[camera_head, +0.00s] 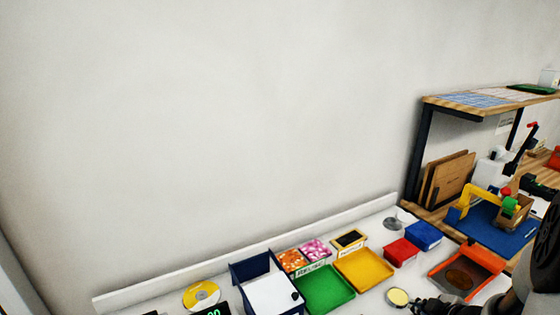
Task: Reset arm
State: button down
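My arm shows dark at the right edge of the head view. My gripper (432,304) appears as a dark shape low in the picture, partly cut off by the bottom edge. It is over the front of the white table, just right of a small round pale-yellow disc (397,296). I cannot tell whether it touches the disc, or whether its fingers are open or shut.
On the white table are a green tray (325,290), a yellow tray (363,271), a dark blue bin (262,276), red (400,252) and blue (424,235) boxes, and an orange tray (446,262). A wooden shelf (480,108) stands right. The wall space above is clear.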

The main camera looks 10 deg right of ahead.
jog(key=s+a+r+m+g+h, duration=0.1)
jog(key=s+a+r+m+h, duration=0.2)
jog(key=r, duration=0.5)
jog(key=s+a+r+m+g+h, duration=0.1)
jog(key=a+r+m, duration=0.2)
jog(key=a+r, duration=0.45)
jog(key=s+a+r+m+g+y, duration=0.2)
jog(key=s+a+r+m+y, duration=0.1)
jog(key=s+a, duration=1.3)
jog(key=shift+s+a+r+y, duration=0.15)
jog(key=shift+s+r+y, duration=0.2)
jog(key=shift+r+y, duration=0.25)
jog(key=shift+f, duration=0.1)
